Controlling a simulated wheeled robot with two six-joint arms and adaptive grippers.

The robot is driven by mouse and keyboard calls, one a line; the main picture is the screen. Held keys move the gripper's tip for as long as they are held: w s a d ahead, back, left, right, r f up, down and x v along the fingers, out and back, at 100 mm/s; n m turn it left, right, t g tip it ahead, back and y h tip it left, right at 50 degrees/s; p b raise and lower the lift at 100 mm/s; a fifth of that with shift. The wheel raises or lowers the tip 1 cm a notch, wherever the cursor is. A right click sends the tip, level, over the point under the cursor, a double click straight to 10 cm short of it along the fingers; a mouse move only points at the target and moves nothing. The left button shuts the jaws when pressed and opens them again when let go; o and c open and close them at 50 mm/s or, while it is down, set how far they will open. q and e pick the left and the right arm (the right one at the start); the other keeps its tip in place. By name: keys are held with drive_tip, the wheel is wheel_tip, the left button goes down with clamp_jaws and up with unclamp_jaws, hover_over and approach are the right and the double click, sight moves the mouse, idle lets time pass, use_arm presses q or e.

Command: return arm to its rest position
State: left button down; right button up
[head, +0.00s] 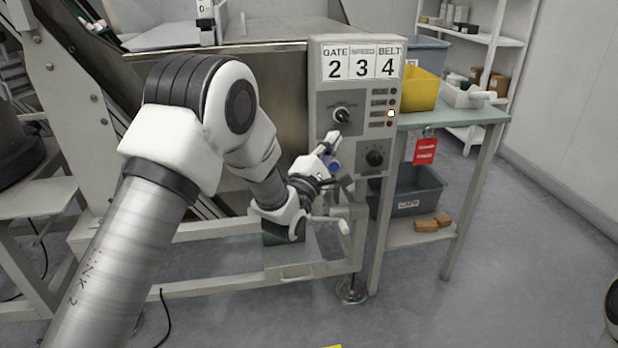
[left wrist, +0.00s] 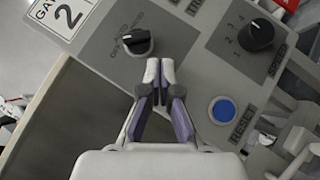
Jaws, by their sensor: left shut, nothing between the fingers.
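My left arm comes in from the left in the head view. Its gripper (head: 330,152) is in front of the grey control panel (head: 325,100). In the left wrist view the two fingers of the left gripper (left wrist: 159,72) are together with nothing between them. They point at the panel, just below the black gate knob (left wrist: 134,42). A second black knob (left wrist: 256,35), marked with numbers, is at the upper right. The blue reset button (left wrist: 223,110) is right of the fingers. Whether the fingers touch the panel cannot be told. My right gripper is not in view.
A side table (head: 480,112) right of the panel holds a yellow bin (head: 422,90) and a white tray. A red tag (head: 425,151) hangs at its edge. A dark bin (head: 415,195) is underneath. Machine frame legs stand below the panel.

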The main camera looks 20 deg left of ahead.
use_arm(q)
drive_tip(key=w+f+p+v, duration=0.1)
drive_tip(key=p+v, duration=0.1)
drive_tip(key=v, duration=0.9)
drive_tip(key=s+f+m+g+y, duration=0.1)
drive_tip(key=s+f+g, duration=0.35)
drive_tip(key=f, duration=0.55)
drive_tip(key=s+f+m+g, duration=0.25)
drive_tip(key=s+f, duration=0.25)
drive_tip(key=f, duration=0.5)
drive_tip(key=s+f+m+g+y, duration=0.1)
drive_tip(key=s+f+g, duration=0.3)
drive_tip(key=f, duration=0.5)
drive_tip(key=s+f+m+g, duration=0.55)
drive_tip(key=s+f, duration=0.25)
drive_tip(key=s, duration=0.4)
drive_tip(key=s+a+f+m+g, duration=0.1)
drive_tip(key=s+m+g, duration=0.5)
drive_tip(key=s+m, duration=0.5)
wheel_tip(320, 180, up, 31)
drive_tip(key=p, duration=3.2)
drive_tip(key=shift+s+r+y, duration=0.25)
drive_tip(key=shift+s+y, duration=0.05)
drive_tip(key=shift+y, duration=0.1)
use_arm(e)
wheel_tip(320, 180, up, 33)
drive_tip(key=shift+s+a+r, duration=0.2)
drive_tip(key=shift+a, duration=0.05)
use_arm(q)
drive_tip(key=shift+s, duration=0.15)
